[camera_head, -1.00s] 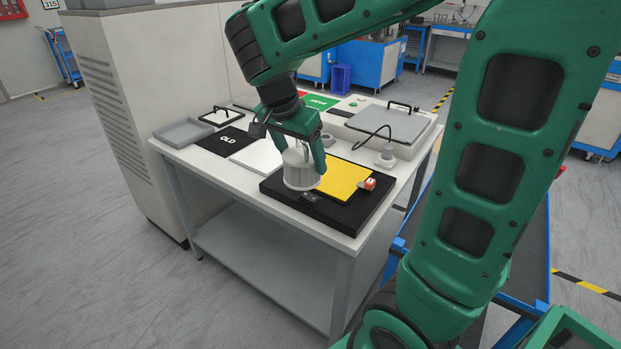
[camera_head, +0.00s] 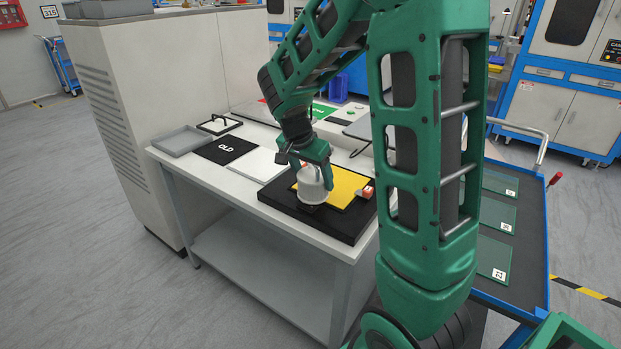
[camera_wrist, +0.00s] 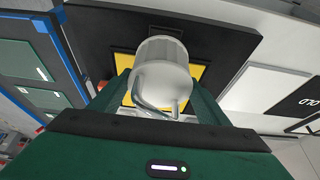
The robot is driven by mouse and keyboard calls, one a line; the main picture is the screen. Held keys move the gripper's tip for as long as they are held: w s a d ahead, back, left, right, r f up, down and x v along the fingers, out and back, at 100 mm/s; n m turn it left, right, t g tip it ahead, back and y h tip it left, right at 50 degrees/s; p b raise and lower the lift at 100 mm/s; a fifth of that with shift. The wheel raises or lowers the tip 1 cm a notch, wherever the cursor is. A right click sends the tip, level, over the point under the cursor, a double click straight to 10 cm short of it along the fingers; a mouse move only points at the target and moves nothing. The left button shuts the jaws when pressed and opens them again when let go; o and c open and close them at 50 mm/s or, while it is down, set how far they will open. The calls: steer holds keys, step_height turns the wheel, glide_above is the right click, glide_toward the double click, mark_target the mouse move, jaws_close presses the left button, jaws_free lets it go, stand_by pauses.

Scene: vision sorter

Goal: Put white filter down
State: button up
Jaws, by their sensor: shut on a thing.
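The white filter (camera_head: 314,188) is a pale ribbed cylinder at the front of the black platform with a yellow panel (camera_head: 347,184). My gripper (camera_head: 314,168) is shut on it from above, with the green fingers on either side. In the wrist view the filter (camera_wrist: 162,75) stands out between the fingers (camera_wrist: 160,100), over the black and yellow platform; its wire handle is toward me. I cannot tell whether its bottom touches the platform.
A white mat (camera_head: 256,163) and a black mat marked "OLD" (camera_head: 226,151) lie left of the platform. A grey tray (camera_head: 184,138) sits at the table's left end. A blue cart (camera_head: 520,270) stands to the right.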

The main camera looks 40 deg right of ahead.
steer(key=shift+f, duration=0.6)
